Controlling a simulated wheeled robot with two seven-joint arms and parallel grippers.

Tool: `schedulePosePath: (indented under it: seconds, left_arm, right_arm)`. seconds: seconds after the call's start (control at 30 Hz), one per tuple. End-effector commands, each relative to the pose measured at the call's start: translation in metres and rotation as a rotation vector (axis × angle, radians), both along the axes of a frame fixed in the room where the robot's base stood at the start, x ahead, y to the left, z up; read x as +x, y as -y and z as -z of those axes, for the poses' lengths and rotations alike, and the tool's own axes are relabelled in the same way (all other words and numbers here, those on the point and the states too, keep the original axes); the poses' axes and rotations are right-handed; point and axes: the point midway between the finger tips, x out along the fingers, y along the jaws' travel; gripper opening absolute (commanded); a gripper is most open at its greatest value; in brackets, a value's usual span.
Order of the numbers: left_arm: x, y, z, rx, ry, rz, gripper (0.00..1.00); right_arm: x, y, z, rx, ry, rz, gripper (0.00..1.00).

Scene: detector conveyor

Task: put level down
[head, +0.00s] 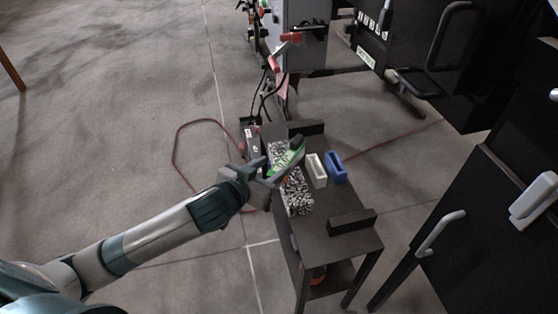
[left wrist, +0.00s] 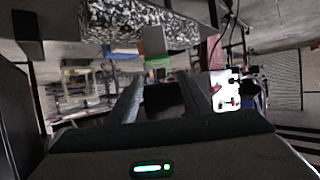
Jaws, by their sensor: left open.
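A grey bar with a bright green face, which looks like the level (head: 287,160), shows at the end of my left arm, slanting up to the right over the speckled block. My left gripper (head: 265,170) is open, right at the bar's lower left end. The bar hides part of the fingers, so I cannot tell if they touch it. In the left wrist view the two fingers (left wrist: 160,98) stand apart, with a dark shape between them. A small green patch shows just past them; I cannot tell if it is the level. My right gripper is not in view.
A black-and-white speckled block (head: 298,197) lies along the dark table (head: 345,203). A white holder (head: 317,171) and a blue holder (head: 336,168) stand beside it. A black block (head: 352,221) sits at the near edge. Black cabinets (head: 500,205) stand at right; the left floor is open.

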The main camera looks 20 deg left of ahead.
Motion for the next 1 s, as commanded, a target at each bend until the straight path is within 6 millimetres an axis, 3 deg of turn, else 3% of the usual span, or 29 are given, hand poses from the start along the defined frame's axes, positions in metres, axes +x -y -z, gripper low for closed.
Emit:
schedulePosePath:
  seconds: [0.23, 0.77, 1.0]
  left_arm:
    - [-0.017, -0.003, -0.007, 0.000, 0.000, 0.000, 0.45]
    - [-0.017, -0.003, -0.007, 0.000, -0.001, 0.001, 0.45]
    - [-0.033, 0.005, 0.014, -0.001, -0.044, 0.007, 0.45]
  right_arm:
    - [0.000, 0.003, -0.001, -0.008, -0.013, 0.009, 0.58]
    - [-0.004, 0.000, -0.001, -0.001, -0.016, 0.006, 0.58]
    - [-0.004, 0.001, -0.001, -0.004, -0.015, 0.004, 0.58]
